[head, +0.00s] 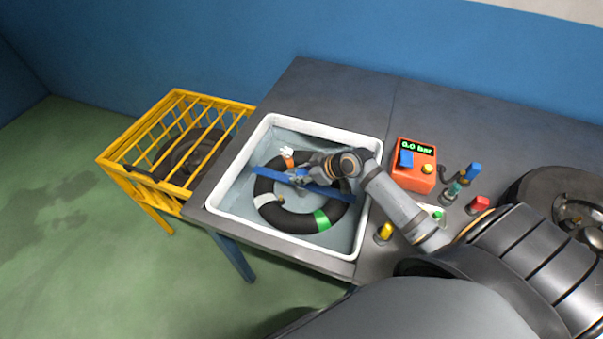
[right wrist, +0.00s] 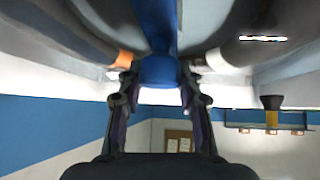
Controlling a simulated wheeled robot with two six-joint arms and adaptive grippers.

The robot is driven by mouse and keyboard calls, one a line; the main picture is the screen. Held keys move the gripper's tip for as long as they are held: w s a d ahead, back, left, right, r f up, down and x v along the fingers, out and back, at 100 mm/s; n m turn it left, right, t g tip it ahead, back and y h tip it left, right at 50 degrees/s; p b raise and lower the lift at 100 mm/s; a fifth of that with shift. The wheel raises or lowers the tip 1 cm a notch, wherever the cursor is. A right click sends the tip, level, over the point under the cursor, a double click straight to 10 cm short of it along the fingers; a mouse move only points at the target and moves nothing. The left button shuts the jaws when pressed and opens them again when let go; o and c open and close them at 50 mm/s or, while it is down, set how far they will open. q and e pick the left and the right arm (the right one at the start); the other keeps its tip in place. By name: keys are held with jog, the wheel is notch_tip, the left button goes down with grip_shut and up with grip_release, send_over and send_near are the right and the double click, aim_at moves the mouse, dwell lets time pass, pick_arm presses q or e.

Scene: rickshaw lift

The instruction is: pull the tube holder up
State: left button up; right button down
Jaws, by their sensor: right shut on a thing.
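The tube holder (head: 266,173) is a blue bar lying across a black inner tube (head: 285,217) in a white basin (head: 236,150) of water. The tube carries white, orange and green bands. My right gripper (head: 302,179) reaches in from the right and is shut on the middle of the holder, partly hiding it. In the right wrist view the blue holder's rounded end (right wrist: 158,71) sits between my two fingers (right wrist: 158,92), with the dark tube behind it. How deep the tube sits in the water is hard to tell. My left gripper is not in view.
A yellow barred crate (head: 177,96) with a dark tyre (head: 190,155) stands left of the grey table (head: 340,85). Right of the basin are an orange gauge box (head: 414,178) reading 0.0 bar, several small coloured items and a wheel (head: 545,190).

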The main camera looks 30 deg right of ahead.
notch_tip(320, 180, up, 8)
jog(key=p, duration=0.7)
jog(key=shift+r, duration=0.15)
jog(key=shift+w, duration=0.2)
jog(key=c, duration=1.3)
grip_release()
jog(key=o, duration=0.4)
jog(key=shift+s, duration=0.2)
jog(key=shift+o, duration=0.2)
